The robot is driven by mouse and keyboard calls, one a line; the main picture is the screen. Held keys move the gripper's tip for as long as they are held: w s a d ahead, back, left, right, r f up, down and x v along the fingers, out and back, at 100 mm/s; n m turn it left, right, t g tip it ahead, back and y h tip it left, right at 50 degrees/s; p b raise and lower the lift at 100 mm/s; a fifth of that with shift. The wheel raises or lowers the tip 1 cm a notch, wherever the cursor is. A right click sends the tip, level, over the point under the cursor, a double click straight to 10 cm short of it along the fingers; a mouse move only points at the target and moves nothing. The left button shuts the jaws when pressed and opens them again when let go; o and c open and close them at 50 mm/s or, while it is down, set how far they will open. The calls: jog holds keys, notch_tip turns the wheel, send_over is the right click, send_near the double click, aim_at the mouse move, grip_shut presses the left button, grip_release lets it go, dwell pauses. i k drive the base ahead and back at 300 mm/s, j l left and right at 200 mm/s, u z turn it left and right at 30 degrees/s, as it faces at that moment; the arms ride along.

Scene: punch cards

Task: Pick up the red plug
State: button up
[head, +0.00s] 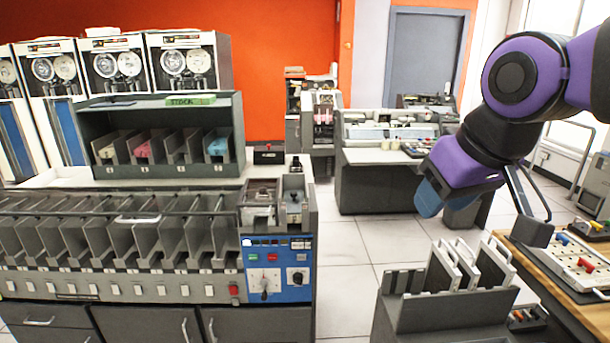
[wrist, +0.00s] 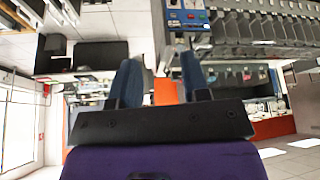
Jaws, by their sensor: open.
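A small red plug (head: 586,264) shows on the pale plugboard (head: 568,259) at the right edge of the head view, on a wooden-topped table. I cannot make out a red plug in the wrist view.
A dark rack with upright pale plates (head: 470,265) stands left of the wooden table (head: 545,270). A card sorter (head: 120,245) fills the left. Tiled floor (head: 345,270) is clear between.

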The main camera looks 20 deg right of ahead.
aim_at(590, 268)
jog(key=k+l, duration=0.1)
jog(key=l, duration=0.4)
jog(key=k+l, duration=0.1)
jog(key=l, duration=0.95)
jog(key=k+l, duration=0.15)
jog(key=l, duration=0.35)
jog(key=k+l, duration=0.1)
jog(key=l, duration=0.4)
jog(key=k+l, duration=0.1)
jog(key=l, duration=0.45)
jog(key=k+l, duration=0.1)
jog(key=l, duration=0.4)
